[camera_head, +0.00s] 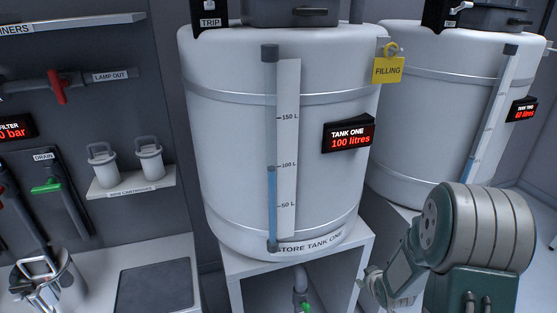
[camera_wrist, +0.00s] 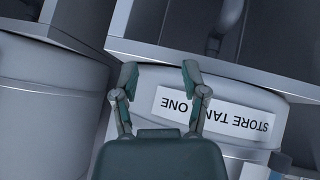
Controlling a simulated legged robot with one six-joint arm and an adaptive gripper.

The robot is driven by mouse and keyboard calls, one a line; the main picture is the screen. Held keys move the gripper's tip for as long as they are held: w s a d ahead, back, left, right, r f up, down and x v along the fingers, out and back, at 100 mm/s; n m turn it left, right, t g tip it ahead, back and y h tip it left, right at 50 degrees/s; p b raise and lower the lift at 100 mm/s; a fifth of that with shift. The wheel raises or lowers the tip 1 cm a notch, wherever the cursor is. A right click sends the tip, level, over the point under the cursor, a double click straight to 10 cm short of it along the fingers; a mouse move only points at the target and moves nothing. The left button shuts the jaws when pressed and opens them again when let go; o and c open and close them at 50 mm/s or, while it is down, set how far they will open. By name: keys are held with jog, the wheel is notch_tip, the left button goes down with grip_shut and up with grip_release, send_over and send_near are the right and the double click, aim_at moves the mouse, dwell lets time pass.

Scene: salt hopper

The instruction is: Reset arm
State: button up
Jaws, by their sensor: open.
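My arm shows at the lower right of the head view, in front of the tanks, with its end low beside the stand of the first tank. My gripper (camera_wrist: 158,78) shows in the wrist view with its two fingers apart and nothing between them. Behind the fingers, upside down in the wrist view, is the white tank (camera_wrist: 150,75) with its "STORE TANK ONE" label (camera_wrist: 240,120). I cannot tell the exact gap between the fingers and the tank.
Store tank one (camera_head: 230,150) stands on a grey stand (camera_head: 240,265), its display reading 100 litres. A yellow "FILLING" tag (camera_head: 388,70) hangs at its upper right. A second tank (camera_head: 425,130) stands to the right. Two cartridges sit on a shelf (camera_head: 130,188) at left.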

jog(key=s+a+r+m+h, duration=0.1)
jog(key=s+a+r, duration=0.15)
jog(key=r, duration=0.85)
jog(key=s+a+r+m+g, duration=0.1)
jog(key=s+a+r, duration=0.1)
jog(key=s+r, duration=0.3)
jog(key=s+a+r+m+g, duration=0.1)
jog(key=s+a+r, duration=0.2)
jog(key=s+r, duration=0.3)
jog(key=s+a+r+m+g+y, duration=0.1)
jog(key=s+r, duration=0.4)
jog(key=s, duration=0.7)
jog(key=shift+s+a+r, duration=0.15)
jog(key=shift+s+a, duration=0.2)
jog(key=shift+a, duration=0.45)
